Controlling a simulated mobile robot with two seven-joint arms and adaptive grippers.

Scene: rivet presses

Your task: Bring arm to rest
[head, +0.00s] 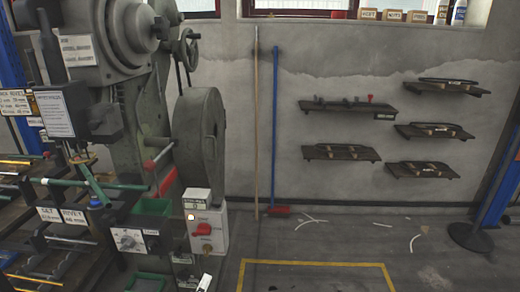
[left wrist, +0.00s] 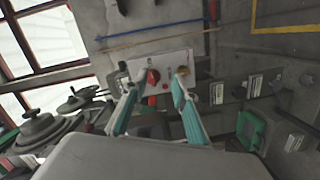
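My left gripper (left wrist: 154,84) shows in the left wrist view. Its two teal-padded fingers stand well apart, with nothing held between them. Beyond the fingertips is a pale control box with a red knob (left wrist: 152,77). The same control box (head: 209,230) shows in the head view, low beside the grey press. I cannot clearly pick out the left gripper among the machine parts in the head view. How far the fingers are from the box is hard to tell. My right gripper is in neither view.
The press's big grey wheel (head: 199,137) and its levers crowd the left side. A blue-handled broom (head: 275,125) leans on the wall. Wall shelves (head: 347,107) hang at the right. The floor inside the yellow line (head: 310,263) looks clear.

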